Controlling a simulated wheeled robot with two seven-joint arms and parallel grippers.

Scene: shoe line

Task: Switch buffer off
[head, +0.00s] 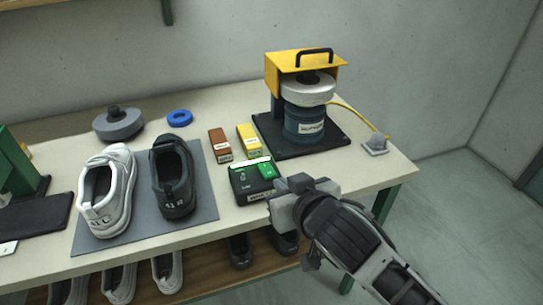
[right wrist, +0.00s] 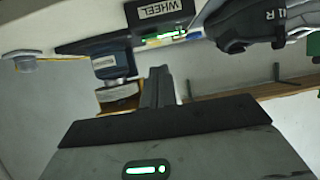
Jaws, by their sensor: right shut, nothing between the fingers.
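The buffer (head: 305,122) stands at the back right of the table, with a yellow hood, a pale wheel and a blue labelled body on a black base. A dark switch box (head: 251,184) sits in front of it, with a lit green strip and a green switch part (head: 267,170) on top. Its WHEEL label (right wrist: 167,9) shows in the right wrist view. My right gripper (head: 281,193) is shut and empty at the box's right front corner; I cannot tell whether it touches. Its fingers (right wrist: 160,88) also show in the wrist view. My left gripper is out of view.
A white shoe (head: 120,190) and a black shoe (head: 185,195) stand on a grey mat (head: 147,228) to the left. Brown (head: 220,143) and yellow (head: 249,139) blocks lie behind the box. More shoes are on the shelf (head: 213,279) below. The table is clear right of the gripper.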

